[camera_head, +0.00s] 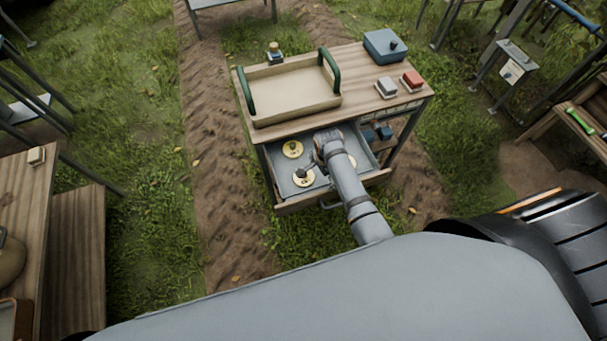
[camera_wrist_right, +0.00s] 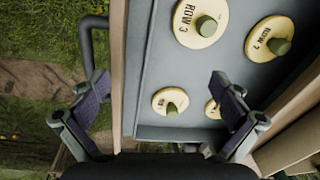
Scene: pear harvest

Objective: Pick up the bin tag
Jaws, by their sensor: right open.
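Round cream bin tags with green knobs lie in the open grey drawer (camera_head: 370,160). In the head view, one tag (camera_head: 292,149) lies towards the back left and another (camera_head: 304,181) near the front; a third (camera_head: 352,162) is partly hidden by my arm. My right gripper (camera_head: 306,168) is low over the drawer. The wrist view shows its fingers (camera_wrist_right: 160,88) spread, with a tag (camera_wrist_right: 160,98) between them and another (camera_wrist_right: 211,109) partly behind the right finger. Tags marked ROW 3 (camera_wrist_right: 187,30) and ROW 2 (camera_wrist_right: 259,45) lie beyond. My left gripper is out of view.
The drawer's wooden front and handle (camera_head: 331,206) stick out from the workbench (camera_head: 355,103). On top are a tray with green handles (camera_head: 290,88), a blue box (camera_head: 383,48), a red block (camera_head: 412,79) and a grey block (camera_head: 387,87). Grass and soil surround it.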

